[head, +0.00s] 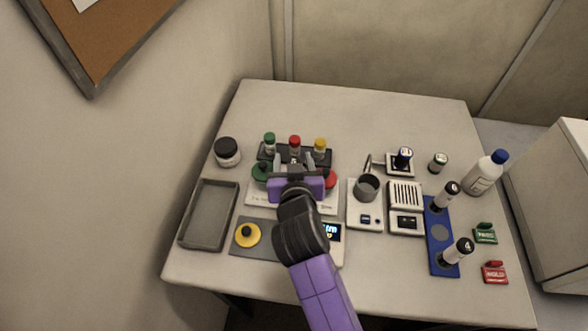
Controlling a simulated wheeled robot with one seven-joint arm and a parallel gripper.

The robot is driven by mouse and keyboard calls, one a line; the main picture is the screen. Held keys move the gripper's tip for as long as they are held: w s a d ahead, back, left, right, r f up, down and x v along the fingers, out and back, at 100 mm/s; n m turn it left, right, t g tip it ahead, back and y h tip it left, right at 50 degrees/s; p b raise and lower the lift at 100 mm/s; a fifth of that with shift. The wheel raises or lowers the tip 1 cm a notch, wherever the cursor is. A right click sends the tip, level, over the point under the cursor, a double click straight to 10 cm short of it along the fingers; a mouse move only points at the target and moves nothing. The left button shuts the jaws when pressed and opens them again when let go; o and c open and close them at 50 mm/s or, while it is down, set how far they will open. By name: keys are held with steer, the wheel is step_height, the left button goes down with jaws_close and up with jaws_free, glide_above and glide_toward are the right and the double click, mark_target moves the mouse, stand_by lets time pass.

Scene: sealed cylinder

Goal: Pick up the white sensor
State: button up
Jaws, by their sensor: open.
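My gripper (295,163) is open, its grey fingers pointing toward the back of the table in the head view. It hovers over or just in front of a dark rack (266,154) of capped vials. Whether it touches anything there I cannot tell. A white box with a slotted grille and a small dark display (405,193) stands right of the middle of the table, well to the right of my gripper. It looks like the white sensor, but no label confirms this. My wrist and purple arm hide part of a white board (262,212) and a display unit.
A white device with a grey cup (367,187) stands just left of the grilled box. A blue holder (440,235) with black-capped vials is to its right. A white bottle (484,175) stands at the right, an empty grey tray (208,215) at the left.

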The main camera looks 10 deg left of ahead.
steer(key=shift+w, duration=0.1)
jaws_close()
steer(key=shift+r, duration=0.1)
stand_by(0.3)
